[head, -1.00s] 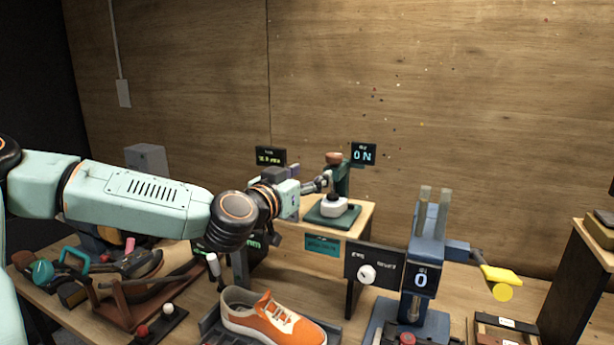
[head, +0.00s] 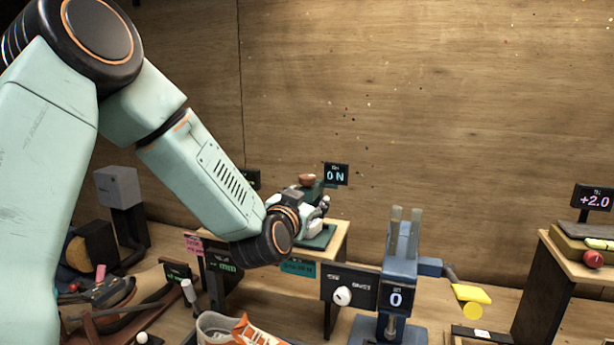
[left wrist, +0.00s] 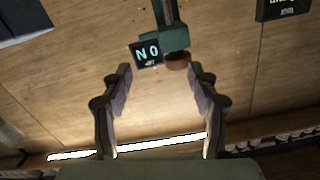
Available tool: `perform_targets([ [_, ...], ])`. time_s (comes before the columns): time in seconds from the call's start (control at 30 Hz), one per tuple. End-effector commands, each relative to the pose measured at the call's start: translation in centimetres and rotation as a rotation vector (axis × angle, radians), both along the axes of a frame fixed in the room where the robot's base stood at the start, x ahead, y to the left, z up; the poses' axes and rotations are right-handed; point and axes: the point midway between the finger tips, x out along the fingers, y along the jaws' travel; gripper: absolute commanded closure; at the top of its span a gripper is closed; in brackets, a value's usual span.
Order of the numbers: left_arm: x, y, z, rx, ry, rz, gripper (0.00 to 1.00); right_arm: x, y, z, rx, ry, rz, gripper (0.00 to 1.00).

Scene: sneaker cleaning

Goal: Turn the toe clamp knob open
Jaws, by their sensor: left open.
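A brown round knob (head: 307,180) tops a green press on a small raised table, beside a display reading 0 N (head: 336,174). In the left wrist view the brown knob (left wrist: 177,62) shows beyond the fingertips, right of centre, and is upside down. My left gripper (head: 320,208) is in front of the press, partly hidden by my wrist. Its two fingers (left wrist: 160,76) are apart with nothing between them. An orange sneaker (head: 245,330) is at the bottom edge, cut off. I cannot tell for sure which knob is the toe clamp's. My right gripper is not in view.
A blue post (head: 396,255) with a 0 display stands right of the raised table, with a yellow-tipped lever (head: 470,293). A dark panel with a white dial (head: 342,296) is beside it. Tools crowd the left. A shelf (head: 570,255) stands at right.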

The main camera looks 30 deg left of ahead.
Motion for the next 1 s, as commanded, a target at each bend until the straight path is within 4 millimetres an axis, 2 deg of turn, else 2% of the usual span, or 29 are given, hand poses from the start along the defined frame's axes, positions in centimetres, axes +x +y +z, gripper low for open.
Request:
perform_targets([
  [0.1, 0.1, 0.9, 1.4, -0.088, -0.079, 0.06, 0.4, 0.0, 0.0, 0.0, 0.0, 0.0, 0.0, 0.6],
  [0.37, 0.1, 1.8, 2.1, -0.197, -0.148, 0.1, 0.4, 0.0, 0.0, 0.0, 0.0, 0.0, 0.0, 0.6],
  [0.47, 0.9, 2.1, 2.1, -0.198, -0.148, 0.1, 0.4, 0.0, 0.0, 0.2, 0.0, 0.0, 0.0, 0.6],
  [0.8, 5.3, 3.7, 2.1, -0.196, -0.145, 0.099, 0.4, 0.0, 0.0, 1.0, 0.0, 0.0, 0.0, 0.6],
  [1.0, 6.9, 4.3, 2.1, -0.197, -0.145, 0.098, 0.4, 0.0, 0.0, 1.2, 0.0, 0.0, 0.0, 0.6],
])
